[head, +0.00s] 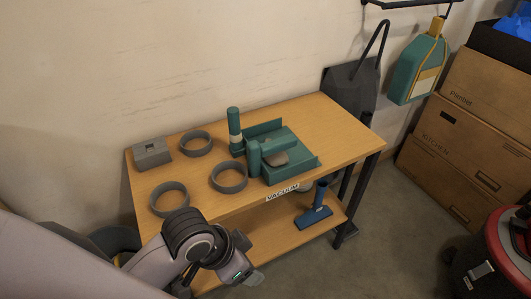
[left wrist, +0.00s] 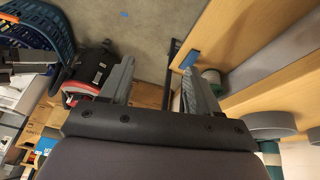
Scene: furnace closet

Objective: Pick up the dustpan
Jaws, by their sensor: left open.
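No single thing is plainly the dustpan. A dark grey, flared pan-like piece (head: 350,90) with a bent black handle leans at the wall behind the table's right end. A teal, flat-bodied piece (head: 409,75) with yellow trim hangs to its right. A teal tray-like piece (head: 297,172) with upright cylinders lies on the table. My left gripper (head: 243,268) is low at the table's front left, apart from all three. In the left wrist view its two fingers (left wrist: 157,85) stand apart with nothing between them. My right gripper is not in view.
The wooden table (head: 215,202) has a lower shelf (head: 272,232) holding a blue floor nozzle (head: 316,212). Several grey rings and a grey box (head: 151,154) lie on top. Cardboard boxes (head: 462,150) and a red-and-black vacuum (head: 500,260) stand at right. Floor is clear between.

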